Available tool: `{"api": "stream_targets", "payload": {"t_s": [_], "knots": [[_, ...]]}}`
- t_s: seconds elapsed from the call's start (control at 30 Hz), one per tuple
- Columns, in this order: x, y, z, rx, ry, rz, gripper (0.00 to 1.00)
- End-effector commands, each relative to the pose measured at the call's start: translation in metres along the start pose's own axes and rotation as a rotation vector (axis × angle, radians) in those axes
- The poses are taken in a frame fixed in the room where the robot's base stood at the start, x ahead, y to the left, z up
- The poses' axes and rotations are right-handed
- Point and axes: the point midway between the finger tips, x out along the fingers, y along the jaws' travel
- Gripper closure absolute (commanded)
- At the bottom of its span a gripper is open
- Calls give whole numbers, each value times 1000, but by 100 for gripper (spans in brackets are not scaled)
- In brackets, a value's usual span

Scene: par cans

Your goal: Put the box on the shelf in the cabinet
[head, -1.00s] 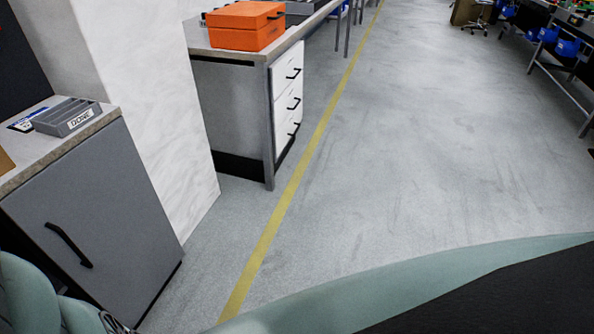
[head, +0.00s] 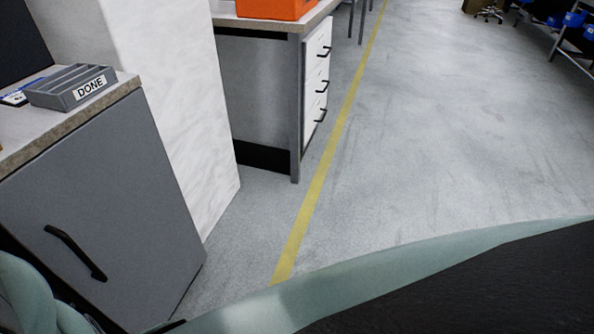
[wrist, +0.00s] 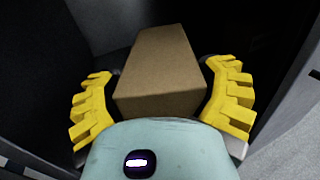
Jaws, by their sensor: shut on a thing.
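In the wrist view a brown cardboard box (wrist: 158,75) sits between the yellow fingers of my gripper (wrist: 160,95), which is shut on it. Dark grey surfaces lie around and behind the box in that view; I cannot tell whether the box touches them. In the head view a grey cabinet (head: 105,205) with a black handle stands at the left, its visible door face shut. No shelf can be made out in the head view. My gripper and the box are out of the head view.
A grey tray marked DONE (head: 75,88) lies on the cabinet's worktop. A white wall column (head: 180,110) stands beside the cabinet. Beyond it is a desk with white drawers (head: 316,85) and an orange case (head: 275,7). Open floor (head: 430,120) lies right of the yellow line.

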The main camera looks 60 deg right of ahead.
Motion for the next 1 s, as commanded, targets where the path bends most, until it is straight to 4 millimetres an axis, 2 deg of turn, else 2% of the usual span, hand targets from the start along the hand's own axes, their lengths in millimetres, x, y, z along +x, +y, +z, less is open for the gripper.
{"api": "stream_targets", "payload": {"t_s": [0.03,0.2,0.4,0.57,0.8,1.0], "knots": [[15,2,-3,2,-5,-10,68],[55,11,-7,3,-6,-11,68],[82,18,-8,2,-4,-9,68],[86,18,-13,1,-2,-7,68],[84,20,-43,1,-1,-2,68],[84,20,-43,2,1,0,68]]}}
